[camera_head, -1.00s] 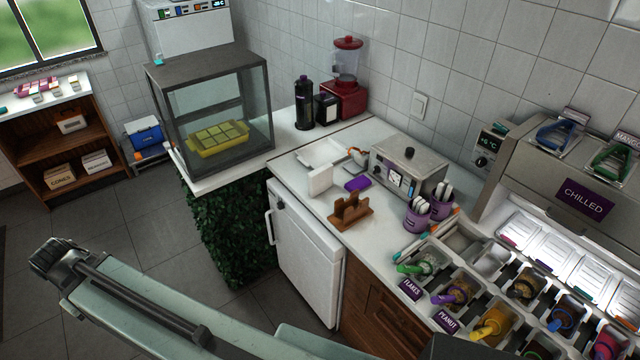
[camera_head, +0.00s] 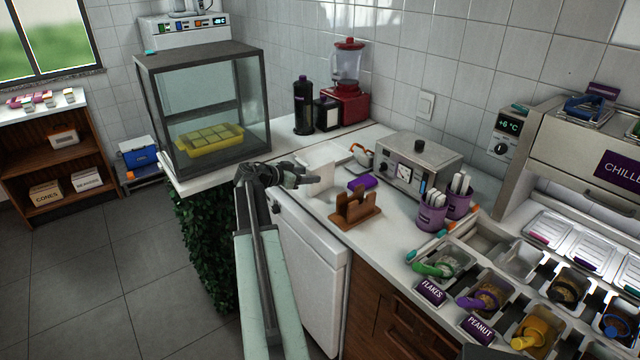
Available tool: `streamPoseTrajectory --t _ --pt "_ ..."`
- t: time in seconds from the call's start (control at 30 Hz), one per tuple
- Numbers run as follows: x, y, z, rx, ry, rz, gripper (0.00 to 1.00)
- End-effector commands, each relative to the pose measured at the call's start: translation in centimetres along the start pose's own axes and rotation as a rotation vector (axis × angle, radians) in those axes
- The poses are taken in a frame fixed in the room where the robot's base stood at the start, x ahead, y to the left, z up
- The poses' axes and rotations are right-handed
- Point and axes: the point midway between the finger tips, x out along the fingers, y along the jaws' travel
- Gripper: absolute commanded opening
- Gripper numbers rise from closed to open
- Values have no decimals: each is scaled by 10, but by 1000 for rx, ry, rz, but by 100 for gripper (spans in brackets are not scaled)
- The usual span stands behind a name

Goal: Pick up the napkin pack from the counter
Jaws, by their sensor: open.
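A white upright block that looks like the napkin pack (camera_head: 323,188) stands on the white counter (camera_head: 393,236) near its front edge, left of a brown wooden holder. My gripper (camera_head: 314,176) reaches in from the left over the counter edge, its fingers pointing right toward the block. It is open and hides part of the block. I cannot tell whether the fingers touch the block or stop short of it.
A steel appliance (camera_head: 415,165) and purple cups (camera_head: 432,215) stand to the right. A glass display case (camera_head: 205,110) stands close on the left. Open floor (camera_head: 120,290) lies at left.

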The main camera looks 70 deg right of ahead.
Motion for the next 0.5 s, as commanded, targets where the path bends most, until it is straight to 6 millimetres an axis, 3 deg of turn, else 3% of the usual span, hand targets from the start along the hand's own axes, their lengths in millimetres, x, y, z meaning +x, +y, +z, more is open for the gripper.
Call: streamPoseTrajectory --t 0.1,0.27,0.5 --pt "16 0 2 -1 -1 2 53" --pt "21 -1 1 -2 -1 1 53" --pt "62 -3 2 0 -2 3 53"
